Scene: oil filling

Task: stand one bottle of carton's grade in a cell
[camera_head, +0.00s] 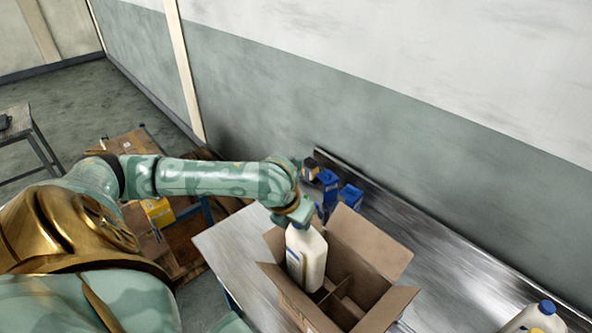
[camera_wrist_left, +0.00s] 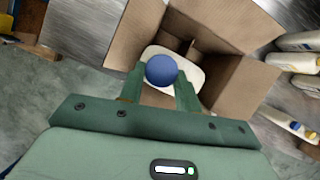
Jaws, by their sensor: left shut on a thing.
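My left gripper (camera_head: 298,222) is shut on the neck of a white bottle with a blue cap (camera_head: 308,262). In the left wrist view the gripper (camera_wrist_left: 160,82) has its fingers on either side of the blue cap (camera_wrist_left: 161,70). The bottle stands about upright in the near left part of the open cardboard carton (camera_head: 378,242), its lower end inside or just over a cell. I cannot tell whether it touches the carton's floor. Brown dividers (camera_head: 341,291) show beside it. The bottle's label and grade cannot be read. My right gripper is not in view.
The carton is on a metal bench (camera_head: 228,241). Blue containers (camera_head: 328,187) stand behind it near the wall. More white bottles (camera_wrist_left: 296,62) show right of the carton in the wrist view; one with a blue cap (camera_head: 540,317) is at the bench's right. The carton's flaps stand open.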

